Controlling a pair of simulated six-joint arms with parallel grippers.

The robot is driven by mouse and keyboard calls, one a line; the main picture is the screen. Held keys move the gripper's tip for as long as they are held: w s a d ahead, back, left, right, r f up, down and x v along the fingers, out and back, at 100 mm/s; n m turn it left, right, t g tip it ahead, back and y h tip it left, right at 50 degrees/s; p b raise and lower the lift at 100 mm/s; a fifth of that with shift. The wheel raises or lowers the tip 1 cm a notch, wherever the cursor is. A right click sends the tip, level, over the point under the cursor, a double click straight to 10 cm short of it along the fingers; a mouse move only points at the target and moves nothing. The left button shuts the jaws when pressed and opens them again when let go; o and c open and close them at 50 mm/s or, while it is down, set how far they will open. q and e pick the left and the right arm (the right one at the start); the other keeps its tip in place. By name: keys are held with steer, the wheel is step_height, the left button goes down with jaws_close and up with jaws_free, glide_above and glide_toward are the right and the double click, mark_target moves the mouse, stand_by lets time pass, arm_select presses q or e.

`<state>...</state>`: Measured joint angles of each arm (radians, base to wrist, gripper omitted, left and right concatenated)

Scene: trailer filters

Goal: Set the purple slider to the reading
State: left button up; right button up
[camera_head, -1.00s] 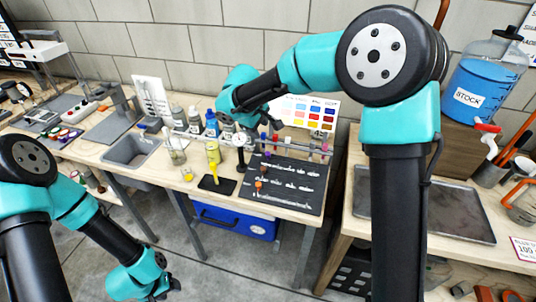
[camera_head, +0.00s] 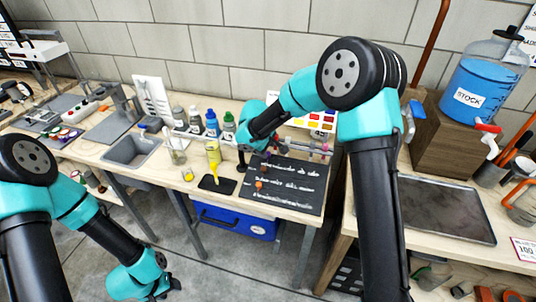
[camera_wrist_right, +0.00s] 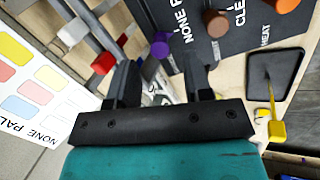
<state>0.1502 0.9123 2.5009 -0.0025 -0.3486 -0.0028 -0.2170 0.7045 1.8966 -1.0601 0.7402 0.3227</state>
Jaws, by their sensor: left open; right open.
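The purple slider knob (camera_wrist_right: 160,46) shows in the right wrist view, just past my right gripper's fingertips (camera_wrist_right: 159,72) and in the gap between them. I cannot tell if a finger touches it. The dark board (camera_wrist_right: 225,55) carries white printed words, including "NONE" and "HEAT". In the head view the board (camera_head: 300,190) lies on the bench, with my right gripper (camera_head: 243,163) low at its left back corner; the purple knob is hidden there. My right gripper is open and empty. My left gripper (camera_head: 162,291) is open and hangs low over the floor, away from the bench.
Brown (camera_wrist_right: 215,22) and orange (camera_wrist_right: 286,5) knobs stand beside the purple one; red (camera_wrist_right: 103,63) and white (camera_wrist_right: 72,33) blocks are on its other side. A black tray (camera_head: 217,185) with a yellow tool, a yellow cup (camera_head: 213,152) and bottles (camera_head: 211,124) stand left of the board.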

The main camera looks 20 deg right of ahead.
mark_target(268, 153)
steer(key=shift+x, duration=2.25)
jaws_close()
